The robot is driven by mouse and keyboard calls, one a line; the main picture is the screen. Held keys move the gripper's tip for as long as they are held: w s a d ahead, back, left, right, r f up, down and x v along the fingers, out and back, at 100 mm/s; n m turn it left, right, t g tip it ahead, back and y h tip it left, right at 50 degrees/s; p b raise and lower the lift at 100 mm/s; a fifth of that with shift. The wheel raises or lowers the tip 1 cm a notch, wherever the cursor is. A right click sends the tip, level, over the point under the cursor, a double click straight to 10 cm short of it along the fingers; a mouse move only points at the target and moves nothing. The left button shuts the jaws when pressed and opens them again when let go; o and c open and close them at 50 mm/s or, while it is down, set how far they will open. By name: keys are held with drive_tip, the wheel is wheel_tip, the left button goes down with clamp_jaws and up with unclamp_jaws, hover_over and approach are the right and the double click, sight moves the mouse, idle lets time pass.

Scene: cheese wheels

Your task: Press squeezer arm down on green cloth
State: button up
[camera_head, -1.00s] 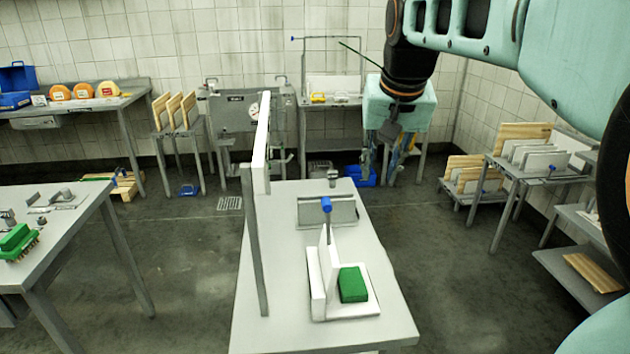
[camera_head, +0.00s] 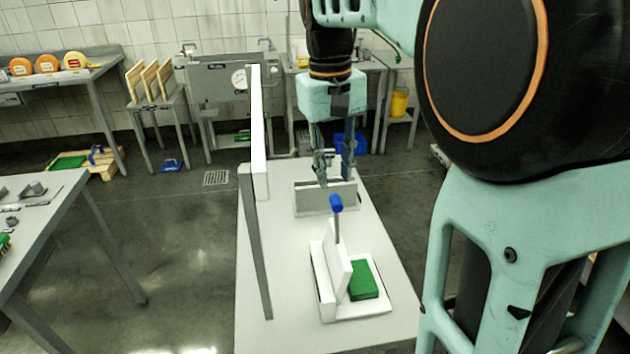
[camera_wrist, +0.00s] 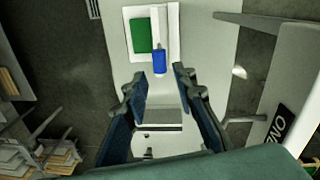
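The squeezer is a white frame (camera_head: 324,294) on the grey table, with a raised white plate (camera_head: 338,262) and a thin arm ending in a blue handle (camera_head: 336,203). The plate stands nearly upright, tilted slightly. The green cloth (camera_head: 363,280) lies folded flat on the white base beside the plate. My gripper (camera_head: 335,178) points down above the table, behind the blue handle and apart from it. In the wrist view, my gripper (camera_wrist: 162,73) has its fingers spread wide with nothing between them. There the blue handle (camera_wrist: 159,62) lies just ahead of the fingertips, with the green cloth (camera_wrist: 141,35) beyond.
A grey metal holder (camera_head: 312,200) stands on the same table (camera_head: 288,330) behind the squeezer, below my gripper. A tall white panel on a post (camera_head: 258,130) rises at the table's left edge. Another table (camera_head: 50,225) stands at left, with open floor between.

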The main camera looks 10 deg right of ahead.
sight(336, 201)
drive_tip(key=f, duration=1)
drive_tip(key=shift+d+b, duration=0.35)
drive_tip(key=shift+d, duration=0.05)
drive_tip(key=shift+c, duration=0.5)
clamp_jaws()
